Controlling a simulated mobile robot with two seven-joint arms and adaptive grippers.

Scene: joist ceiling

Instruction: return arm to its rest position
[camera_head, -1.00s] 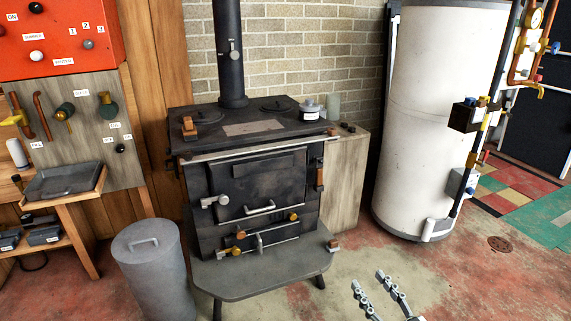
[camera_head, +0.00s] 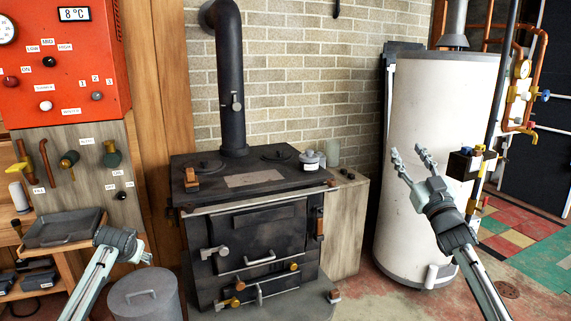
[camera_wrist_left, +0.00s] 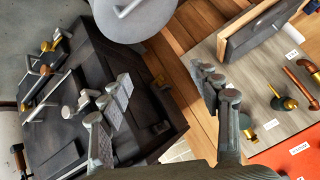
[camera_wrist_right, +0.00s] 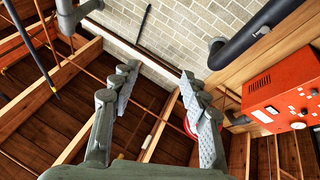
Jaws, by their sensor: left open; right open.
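My right gripper (camera_head: 411,163) is raised in front of the white tank, its two fingers apart and pointing up and left. In the right wrist view its fingers (camera_wrist_right: 160,88) are spread with nothing between them, and the wall and ceiling lie beyond. My left arm (camera_head: 108,268) comes in at the lower left of the head view; its fingertips cannot be made out there. In the left wrist view the left gripper (camera_wrist_left: 165,98) has its fingers wide apart and empty, with the stove and the wooden wall beyond.
A black stove (camera_head: 258,235) with a flue pipe (camera_head: 230,80) stands in the middle. A grey lidded bin (camera_head: 143,297) is at its left. The white tank (camera_head: 425,100) and copper pipes (camera_head: 535,85) are at the right. A red control box (camera_head: 62,95) hangs on the left wall.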

